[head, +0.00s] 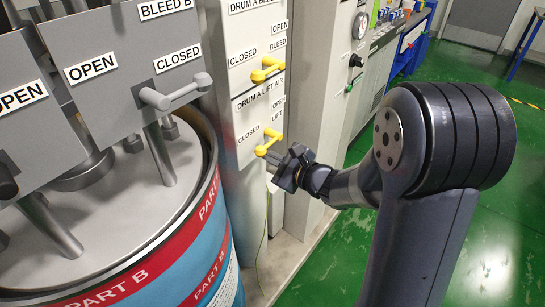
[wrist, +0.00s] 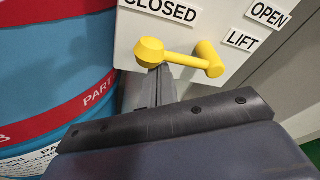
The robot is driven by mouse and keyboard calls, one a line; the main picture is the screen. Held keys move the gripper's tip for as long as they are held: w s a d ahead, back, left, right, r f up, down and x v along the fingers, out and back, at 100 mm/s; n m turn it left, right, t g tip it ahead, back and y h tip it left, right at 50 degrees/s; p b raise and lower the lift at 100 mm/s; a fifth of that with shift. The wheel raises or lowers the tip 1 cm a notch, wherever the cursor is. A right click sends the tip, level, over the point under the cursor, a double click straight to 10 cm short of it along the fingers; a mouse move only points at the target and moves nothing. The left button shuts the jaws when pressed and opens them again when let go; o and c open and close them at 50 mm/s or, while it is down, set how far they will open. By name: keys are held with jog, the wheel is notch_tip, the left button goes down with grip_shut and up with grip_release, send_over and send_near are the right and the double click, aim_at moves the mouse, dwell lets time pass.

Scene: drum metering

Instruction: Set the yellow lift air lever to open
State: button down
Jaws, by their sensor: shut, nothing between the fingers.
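The yellow lift air lever (head: 271,140) is on the lower grey panel, labelled "DRUM A LIFT AIR". In the wrist view the lever (wrist: 180,58) runs from its post at right to a rounded knob at left, below the CLOSED label (wrist: 160,10). The OPEN (wrist: 269,12) and LIFT (wrist: 241,40) labels are at upper right. My gripper (head: 275,164) is just below the knob. In the wrist view its shut fingers (wrist: 158,80) hold nothing, and their tips appear at the knob's underside; I cannot tell whether they touch.
A similar yellow bleed lever (head: 267,70) is just above. A blue and red drum (head: 205,245) stands at left, under grey panels with a grey lever (head: 175,94). A grey cabinet (head: 325,80) is behind. Green floor (head: 330,260) is open at right.

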aim_at(271, 141)
jog(key=shift+r+m+p, duration=0.4)
jog(key=shift+m+p, duration=0.1)
jog(key=shift+p, duration=0.05)
notch_tip(271, 141, up, 2)
jog(key=m+g+p, duration=0.1)
jog(key=m+p, duration=0.1)
jog(key=p, duration=0.1)
jog(key=shift+s, duration=0.1)
jog(key=r+m+p, duration=0.1)
jog(key=m+p, duration=0.1)
jog(key=r+m+g+y+p, duration=0.1)
jog(key=p, duration=0.1)
jog(key=shift+w+d+r+m, duration=0.1)
jog(key=shift+w+r+m, duration=0.1)
jog(key=shift+m, duration=0.2)
jog(key=w+r+m+p, duration=0.1)
jog(key=m+p, duration=0.1)
jog(key=w+d+r+m+g+y+p, duration=0.1)
jog(key=m+p, duration=0.1)
jog(key=p, duration=0.1)
jog(key=w+d+m+y+p, duration=0.1)
jog(key=m+p, duration=0.1)
jog(key=shift+d+r+m+g+p, duration=0.15)
jog(key=shift+r+m+g+p, duration=0.15)
jog(key=shift+r+m+p, duration=0.1)
dwell(0.4)
